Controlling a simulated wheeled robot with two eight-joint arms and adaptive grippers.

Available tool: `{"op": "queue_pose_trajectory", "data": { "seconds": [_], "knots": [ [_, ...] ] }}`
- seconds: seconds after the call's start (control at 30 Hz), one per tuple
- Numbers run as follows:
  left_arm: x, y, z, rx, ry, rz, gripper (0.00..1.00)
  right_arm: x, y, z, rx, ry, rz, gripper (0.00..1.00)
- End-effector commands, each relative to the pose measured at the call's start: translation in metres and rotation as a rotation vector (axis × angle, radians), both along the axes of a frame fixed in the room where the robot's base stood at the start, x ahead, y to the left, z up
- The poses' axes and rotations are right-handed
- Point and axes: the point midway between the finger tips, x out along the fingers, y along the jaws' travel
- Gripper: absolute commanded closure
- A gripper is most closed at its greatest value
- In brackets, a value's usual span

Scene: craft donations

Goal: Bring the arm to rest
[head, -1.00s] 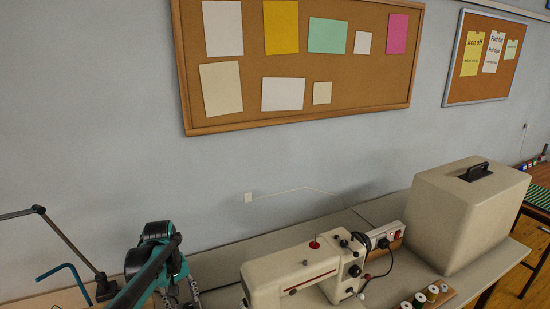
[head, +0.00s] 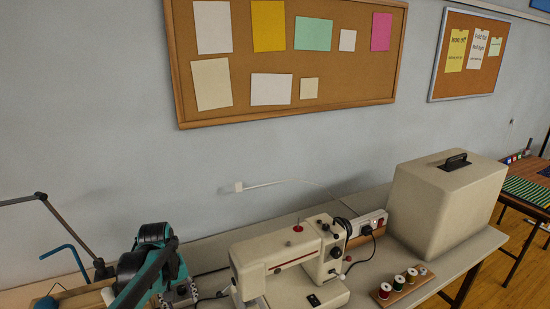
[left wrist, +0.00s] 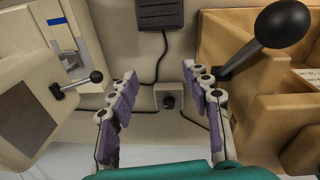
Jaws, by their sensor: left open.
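My left arm, teal and black, comes in at the lower left of the head view, beside the sewing machine (head: 285,262). My left gripper shows in the left wrist view (left wrist: 163,108), its two purple-padded fingers spread apart with nothing between them. In the head view the fingertips are mostly cut off or hidden by the arm. My right gripper is in neither view.
A wooden organiser (left wrist: 268,110) stands close to the right finger, with a black ball-ended lever near it. A beige machine body (left wrist: 40,110) is at the left. A black pedal (left wrist: 160,14) lies ahead. In the head view, a beige cover (head: 445,205) and thread spools (head: 411,276) stand right.

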Motion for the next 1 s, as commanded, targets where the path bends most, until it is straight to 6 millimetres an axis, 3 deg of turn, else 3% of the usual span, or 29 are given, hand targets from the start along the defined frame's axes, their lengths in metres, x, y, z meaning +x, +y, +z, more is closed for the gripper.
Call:
{"op": "queue_pose_trajectory", "data": {
  "seconds": [0.33, 0.57, 0.8, 1.0],
  "knots": [
    [-0.041, -0.025, 0.029, 0.042, -0.114, -0.121, 0.51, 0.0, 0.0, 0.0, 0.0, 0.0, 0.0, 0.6],
    [-0.094, -0.051, 0.044, 0.098, -0.252, -0.267, 0.51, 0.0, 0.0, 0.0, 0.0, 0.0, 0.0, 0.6],
    [-0.152, -0.074, 0.038, 0.18, -0.422, -0.441, 0.51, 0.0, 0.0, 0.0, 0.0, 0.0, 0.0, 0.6],
    [-0.175, -0.082, 0.027, 0.222, -0.503, -0.522, 0.51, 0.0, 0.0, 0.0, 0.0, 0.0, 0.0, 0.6]
  ]
}}
